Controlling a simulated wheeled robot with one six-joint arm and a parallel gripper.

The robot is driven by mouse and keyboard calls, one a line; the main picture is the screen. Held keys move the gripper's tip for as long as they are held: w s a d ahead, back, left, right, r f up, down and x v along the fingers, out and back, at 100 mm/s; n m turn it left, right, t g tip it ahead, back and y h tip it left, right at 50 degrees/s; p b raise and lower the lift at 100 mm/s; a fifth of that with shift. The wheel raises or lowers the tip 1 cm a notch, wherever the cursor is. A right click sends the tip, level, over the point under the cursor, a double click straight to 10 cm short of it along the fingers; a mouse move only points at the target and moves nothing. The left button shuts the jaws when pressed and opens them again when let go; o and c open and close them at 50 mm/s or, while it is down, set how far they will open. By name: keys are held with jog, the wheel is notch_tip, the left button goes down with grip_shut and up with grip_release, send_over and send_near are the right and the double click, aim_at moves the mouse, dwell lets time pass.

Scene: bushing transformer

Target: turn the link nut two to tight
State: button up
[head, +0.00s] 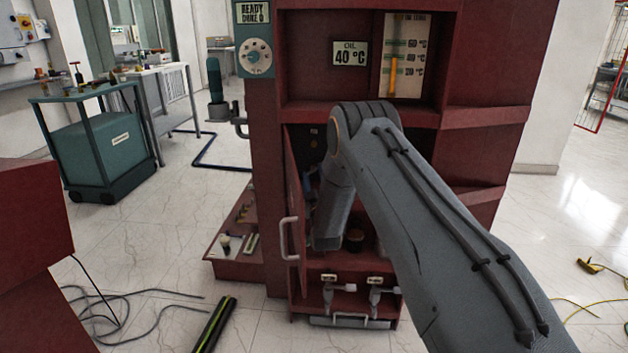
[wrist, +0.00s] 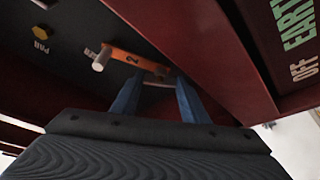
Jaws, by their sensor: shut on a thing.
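In the wrist view, an orange link bar (wrist: 122,54) marked "2" lies across a dark panel. A pale grey peg (wrist: 101,60) stands out at its left end. My gripper (wrist: 158,82) has its two blue fingers on either side of the bar's right end, shut on link nut two (wrist: 162,73). The nut is small, dark and mostly hidden between the fingertips. How far it is turned cannot be seen.
Dark red compartment walls stand close on the right in the wrist view, beside an "EARTH OFF" label (wrist: 295,45). A yellow knob (wrist: 41,31) sits at upper left. In the head view an open door with a pale handle (head: 289,240) stands left of my arm; valves (head: 340,290) sit below.

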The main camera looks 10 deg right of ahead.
jog(key=shift+f+m+h+b, duration=0.1)
jog(key=shift+m+h+b, duration=0.55)
jog(key=shift+m, duration=0.95)
jog(key=shift+m+h, duration=0.3)
jog(key=shift+h, duration=0.05)
jog(key=o, duration=1.1)
jog(key=shift+c, duration=0.2)
jog(key=v, duration=0.7)
jog(key=shift+s+f, duration=0.25)
jog(key=shift+s, duration=0.1)
jog(key=shift+a, duration=0.1)
